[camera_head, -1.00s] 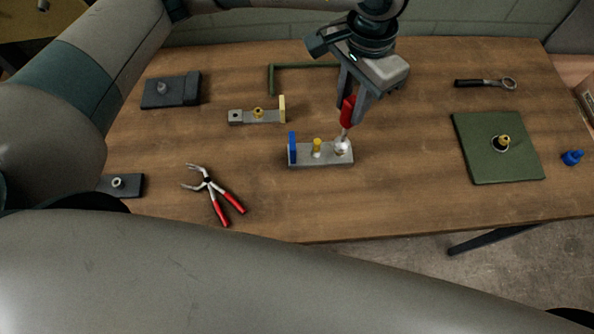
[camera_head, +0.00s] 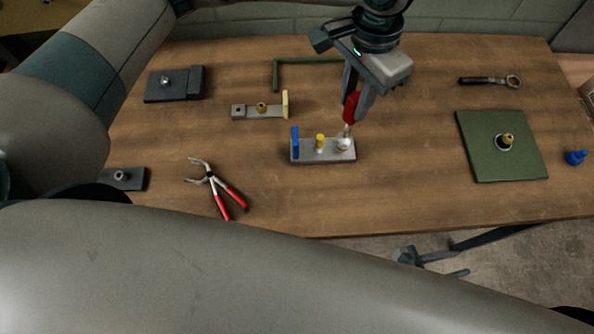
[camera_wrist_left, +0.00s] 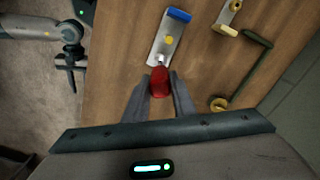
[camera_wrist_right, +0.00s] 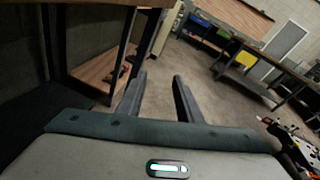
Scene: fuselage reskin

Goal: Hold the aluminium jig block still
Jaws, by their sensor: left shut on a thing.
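A grey metal block (camera_head: 311,154) with a blue end tab, a yellow pin and a round silver piece lies mid-table; I take it as the jig block. It also shows in the left wrist view (camera_wrist_left: 158,46). My left gripper (camera_head: 353,112) is shut on a red-handled tool (camera_head: 351,106), seen between its fingers in the left wrist view (camera_wrist_left: 160,84). The tool's tip meets the silver piece at the block's right end; exact contact is unclear. My right gripper (camera_head: 460,264) is open and empty, beyond the table's front edge; its fingers (camera_wrist_right: 160,76) point over the floor.
A similar block with a yellow tab (camera_head: 273,112) lies behind. Red-handled pliers (camera_head: 213,184) lie front left. A green plate (camera_head: 485,160) with a brass fitting lies right, near a blue piece (camera_head: 575,157). A green bar (camera_head: 305,61) and a ratchet (camera_head: 485,81) lie at the back.

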